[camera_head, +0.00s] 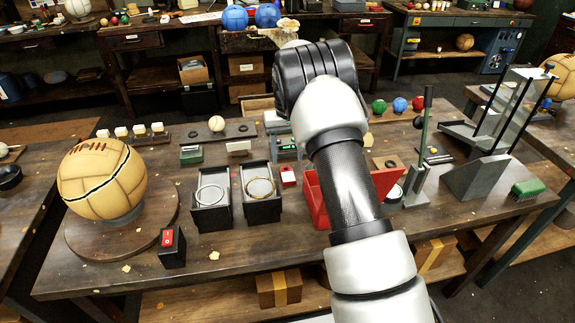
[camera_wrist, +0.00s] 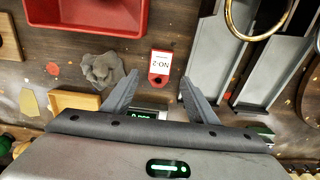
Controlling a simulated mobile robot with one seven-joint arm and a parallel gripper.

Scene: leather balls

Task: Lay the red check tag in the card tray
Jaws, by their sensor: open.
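The red check tag (camera_wrist: 160,68), with a white label reading NO-2 and a hole at one end, lies flat on the dark wooden table. It also shows in the head view (camera_head: 288,177), just left of my arm. My gripper (camera_wrist: 159,80) is open and empty above it, with one finger to each side of the tag in the picture. In the head view my arm hides the gripper. I cannot tell for sure which tray is the card tray; a red tray (camera_wrist: 88,28) and a small tan tray (camera_wrist: 72,101) lie left of the tag in the wrist view.
Two dark grey boxes (camera_head: 211,217) (camera_head: 262,212) holding rings stand left of the tag in the head view. A crumpled grey cloth (camera_wrist: 102,69) lies near the tag in the wrist view. A stitched ball (camera_head: 103,182) and a switch box (camera_head: 172,248) stand farther left.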

